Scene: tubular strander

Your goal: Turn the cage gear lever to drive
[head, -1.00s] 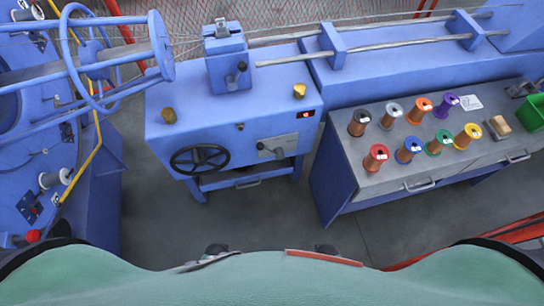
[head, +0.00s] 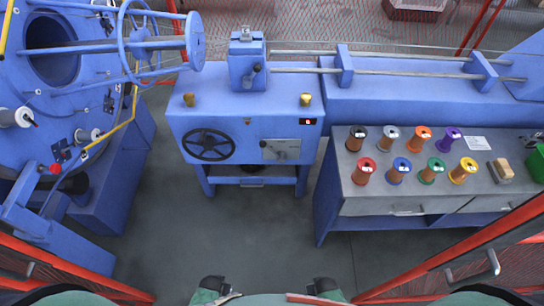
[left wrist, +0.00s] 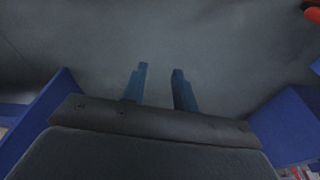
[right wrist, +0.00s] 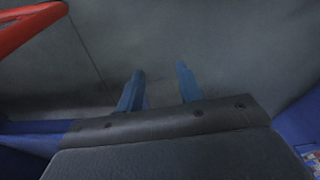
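The blue machine cabinet (head: 240,120) stands ahead in the head view. On its front right is a light metal plate (head: 290,145) with a small grey lever, seemingly the gear lever, lying across it; its exact setting is too small to tell. A black handwheel (head: 208,145) is on the front left. My left gripper (left wrist: 158,75) is open and empty, its two blue fingers apart over grey floor in the left wrist view. My right gripper (right wrist: 161,75) is open and empty over floor in the right wrist view. Neither touches the cabinet.
A workbench (head: 345,205) with several coloured spools stands right of the cabinet. The blue cage machine (head: 100,70) is at left, with a red knob (head: 56,168). Red-framed fencing (head: 450,255) lies at lower right. Grey floor (head: 250,230) before the cabinet is clear.

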